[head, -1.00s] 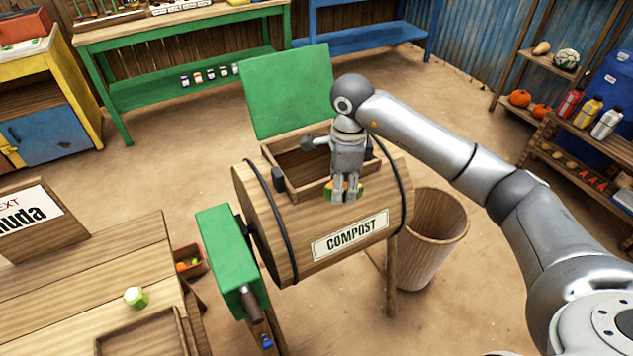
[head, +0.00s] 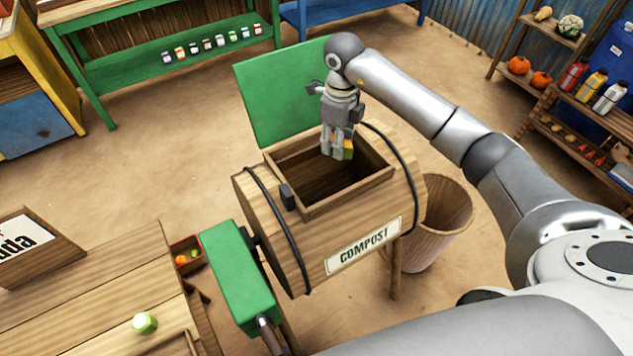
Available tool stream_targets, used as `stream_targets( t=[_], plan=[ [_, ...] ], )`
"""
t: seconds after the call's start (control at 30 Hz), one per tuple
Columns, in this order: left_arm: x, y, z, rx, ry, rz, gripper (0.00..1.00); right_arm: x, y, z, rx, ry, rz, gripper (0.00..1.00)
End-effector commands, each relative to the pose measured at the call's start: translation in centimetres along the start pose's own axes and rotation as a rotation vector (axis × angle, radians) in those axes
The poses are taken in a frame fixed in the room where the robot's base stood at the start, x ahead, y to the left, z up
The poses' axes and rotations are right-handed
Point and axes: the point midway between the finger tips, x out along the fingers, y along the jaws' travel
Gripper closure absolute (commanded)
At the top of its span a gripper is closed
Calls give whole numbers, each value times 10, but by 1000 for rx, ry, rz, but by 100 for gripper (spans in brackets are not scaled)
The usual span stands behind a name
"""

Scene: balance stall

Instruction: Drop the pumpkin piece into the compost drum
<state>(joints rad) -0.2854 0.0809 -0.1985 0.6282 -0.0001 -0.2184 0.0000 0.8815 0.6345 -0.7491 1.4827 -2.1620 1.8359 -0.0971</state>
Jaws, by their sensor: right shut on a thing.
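The wooden compost drum (head: 300,242) stands in the middle of the head view, with its hatch open and a dark inside showing. Its green lid (head: 280,92) stands raised behind the hatch. My right gripper (head: 338,154) points down over the hatch opening, near its back edge. It is shut on the pumpkin piece (head: 348,149), a small orange and green chunk mostly hidden by the fingers. How far it is above the opening is hard to tell. My left gripper is not in view.
A wooden bin (head: 440,215) stands right of the drum. The green crank box (head: 240,275) is at the drum's left. A table (head: 85,290) at left holds a pale green piece (head: 145,323). A red box (head: 187,255) lies between table and drum.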

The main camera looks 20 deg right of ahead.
Motion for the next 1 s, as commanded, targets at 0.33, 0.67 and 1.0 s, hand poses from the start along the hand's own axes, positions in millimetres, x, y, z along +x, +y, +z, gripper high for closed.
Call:
stream_targets(
  t=[0.33, 0.67, 1.0],
  plan=[
    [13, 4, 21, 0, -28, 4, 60, 22, 1, 0, -2, 1, 2, 92],
    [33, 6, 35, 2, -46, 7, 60, 58, 0, 0, -2, -1, 0, 92],
    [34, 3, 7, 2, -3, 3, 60, 60, 0, 0, -3, -1, 0, 67]
  ],
)
